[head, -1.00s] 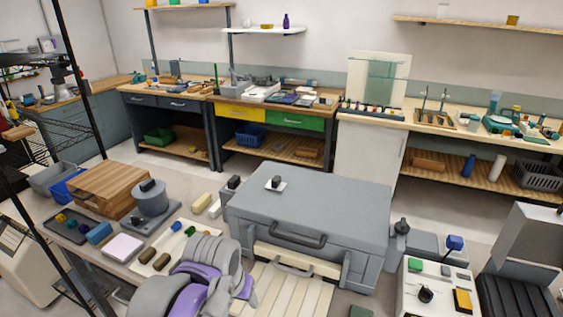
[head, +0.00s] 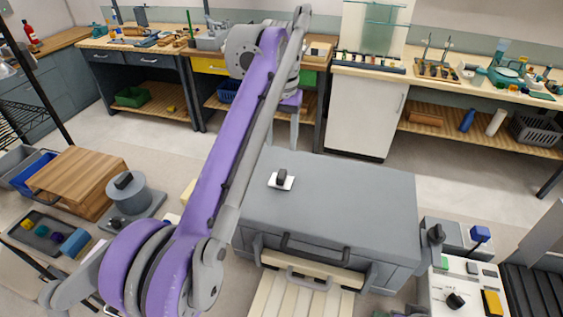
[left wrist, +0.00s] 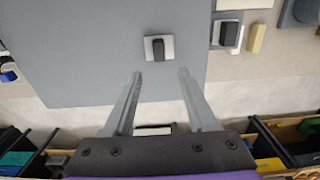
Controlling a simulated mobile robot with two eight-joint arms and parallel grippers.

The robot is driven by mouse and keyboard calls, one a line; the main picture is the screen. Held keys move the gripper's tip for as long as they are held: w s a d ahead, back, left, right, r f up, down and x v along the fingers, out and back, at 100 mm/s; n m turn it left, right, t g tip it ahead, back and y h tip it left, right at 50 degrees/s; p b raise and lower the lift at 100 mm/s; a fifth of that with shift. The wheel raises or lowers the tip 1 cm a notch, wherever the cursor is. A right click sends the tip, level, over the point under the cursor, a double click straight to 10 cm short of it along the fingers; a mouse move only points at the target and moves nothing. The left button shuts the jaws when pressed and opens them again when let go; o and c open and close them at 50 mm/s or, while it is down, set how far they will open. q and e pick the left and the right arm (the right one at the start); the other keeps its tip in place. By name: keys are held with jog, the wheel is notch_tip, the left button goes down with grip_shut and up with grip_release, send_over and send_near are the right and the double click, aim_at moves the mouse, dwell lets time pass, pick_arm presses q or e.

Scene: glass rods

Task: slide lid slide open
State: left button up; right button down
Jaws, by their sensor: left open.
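The large grey box with a flat grey lid (head: 350,200) stands in the middle of the head view. A small white plate with a dark upright knob (head: 282,180) sits on the lid near its left rear. The lid (left wrist: 80,45) fills much of the left wrist view, with the knob (left wrist: 158,48) just beyond my fingertips. My left gripper (head: 281,142) hangs fingers down near the lid's rear edge. In the left wrist view the fingers (left wrist: 160,73) are apart with nothing between them, and the knob is not between them. My right gripper is not in view.
A dark bar handle (head: 313,250) is on the box's front, above a cream slatted panel (head: 300,297). A wooden box (head: 82,180) and a grey round canister (head: 128,195) stand left. A control panel (head: 465,290) stands right. Workbenches line the back, with open floor before them.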

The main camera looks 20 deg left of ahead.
aim_at(282, 173)
pick_arm(q)
jog(key=f, duration=0.3)
jog(key=f+b, duration=0.1)
jog(key=f, duration=0.5)
jog(key=shift+s, duration=0.25)
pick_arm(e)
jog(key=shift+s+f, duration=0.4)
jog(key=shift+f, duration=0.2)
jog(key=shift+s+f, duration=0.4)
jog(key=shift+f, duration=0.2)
pick_arm(q)
jog(key=shift+d+f, duration=0.1)
jog(key=shift+f, duration=0.55)
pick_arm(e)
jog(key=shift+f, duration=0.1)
pick_arm(q)
jog(key=shift+c, duration=0.3)
grip_shut()
